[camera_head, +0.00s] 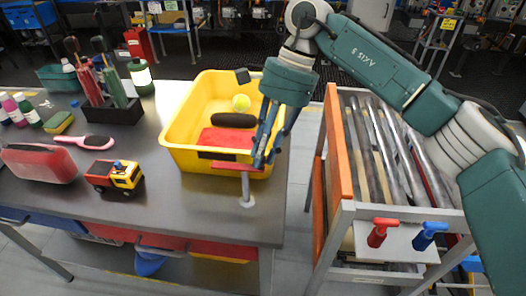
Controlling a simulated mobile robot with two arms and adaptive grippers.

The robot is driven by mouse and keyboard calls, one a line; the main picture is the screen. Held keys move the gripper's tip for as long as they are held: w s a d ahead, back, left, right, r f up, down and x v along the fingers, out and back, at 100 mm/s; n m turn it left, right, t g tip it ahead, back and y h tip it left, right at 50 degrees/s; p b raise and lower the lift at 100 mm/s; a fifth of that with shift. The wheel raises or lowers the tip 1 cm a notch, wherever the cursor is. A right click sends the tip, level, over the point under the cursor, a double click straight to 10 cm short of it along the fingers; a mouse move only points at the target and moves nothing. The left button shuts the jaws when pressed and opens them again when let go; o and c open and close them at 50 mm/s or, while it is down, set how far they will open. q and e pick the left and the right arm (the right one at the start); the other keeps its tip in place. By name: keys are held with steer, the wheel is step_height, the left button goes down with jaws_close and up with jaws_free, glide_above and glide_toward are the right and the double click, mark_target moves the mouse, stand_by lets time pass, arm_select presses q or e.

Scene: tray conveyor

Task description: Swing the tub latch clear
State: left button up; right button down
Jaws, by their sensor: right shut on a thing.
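The yellow tub (190,115) stands on the grey table near its right end. In it lie a tennis ball (241,103), a black rounded object (232,120) and a red block-like item (222,138). The latch (232,166) is a red bar on a short grey post in front of the tub's near wall. It lies across that wall. My right gripper (264,163) points down at the tub's near right corner, shut on the right end of the latch; its fingers partly hide that end. My left gripper is not in view.
A toy truck (115,175), a pink brush (85,141) and a red case (38,163) lie left of the tub. A green bottle (141,77) stands behind. Right of the table is a rack of long bars with an orange side panel (338,150).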

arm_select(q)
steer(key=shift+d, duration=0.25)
arm_select(e)
steer(key=shift+r, duration=0.15)
steer(key=shift+a, duration=0.1)
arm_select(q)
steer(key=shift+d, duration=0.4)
arm_select(e)
steer(key=c, duration=1.5)
jaws_free()
steer(key=shift+c, duration=0.2)
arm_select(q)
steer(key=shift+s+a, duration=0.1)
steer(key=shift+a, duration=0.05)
arm_select(e)
steer(key=v, duration=1.2)
steer(key=shift+a, duration=0.1)
